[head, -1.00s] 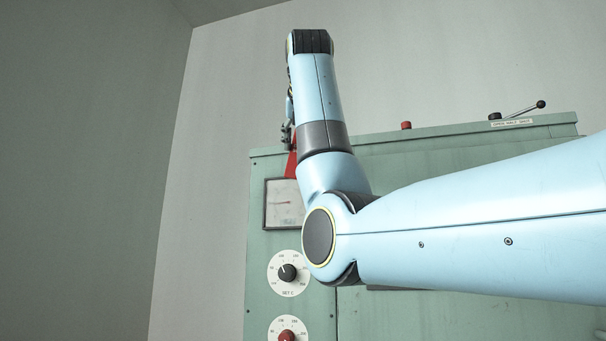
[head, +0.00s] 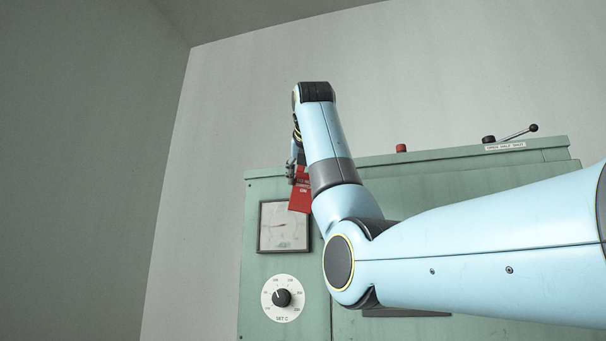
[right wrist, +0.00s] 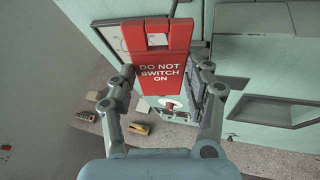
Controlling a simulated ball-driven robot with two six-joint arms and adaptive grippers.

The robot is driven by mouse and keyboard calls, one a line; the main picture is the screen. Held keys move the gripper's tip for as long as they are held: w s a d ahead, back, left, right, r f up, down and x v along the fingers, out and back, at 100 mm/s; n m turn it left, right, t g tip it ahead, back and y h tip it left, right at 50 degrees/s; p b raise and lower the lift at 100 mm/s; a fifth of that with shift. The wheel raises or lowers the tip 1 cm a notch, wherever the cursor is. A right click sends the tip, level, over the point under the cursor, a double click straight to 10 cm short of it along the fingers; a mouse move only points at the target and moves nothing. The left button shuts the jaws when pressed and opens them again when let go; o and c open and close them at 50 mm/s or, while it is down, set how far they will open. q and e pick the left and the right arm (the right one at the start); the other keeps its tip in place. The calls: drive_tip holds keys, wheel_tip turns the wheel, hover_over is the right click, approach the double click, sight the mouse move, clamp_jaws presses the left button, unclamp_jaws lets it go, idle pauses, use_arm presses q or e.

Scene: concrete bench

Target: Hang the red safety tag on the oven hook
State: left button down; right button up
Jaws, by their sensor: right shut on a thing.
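The red safety tag (head: 301,193) hangs at the upper left of the green oven (head: 440,172), partly behind my right arm in the head view. In the right wrist view, the tag (right wrist: 160,74) reads "DO NOT SWITCH ON" and has a square slot near its top. My right gripper (right wrist: 164,72) is shut on the tag, one finger at each side. In the head view, this gripper (head: 293,170) is at the oven's top left edge, mostly hidden by my wrist. I cannot make out the oven hook in either view. My left gripper is not in view.
A square gauge (head: 284,227) and a white-ringed dial (head: 282,298) are on the oven front below the tag. In the right wrist view, small things, including a yellow one (right wrist: 139,128), lie on the bench (right wrist: 70,100).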

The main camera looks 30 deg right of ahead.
sight(308, 183)
drive_tip(key=shift+w+d+f+p, duration=0.15)
drive_tip(key=shift+w+d+p, duration=0.15)
drive_tip(key=shift+w+d, duration=0.25)
drive_tip(key=shift+w+d+f+p, duration=0.15)
drive_tip(key=shift+w+d+p, duration=0.1)
drive_tip(key=shift+w+d, duration=0.25)
drive_tip(key=shift+d+f, duration=0.2)
drive_tip(key=o, duration=1.3)
drive_tip(key=shift+w+a, duration=0.1)
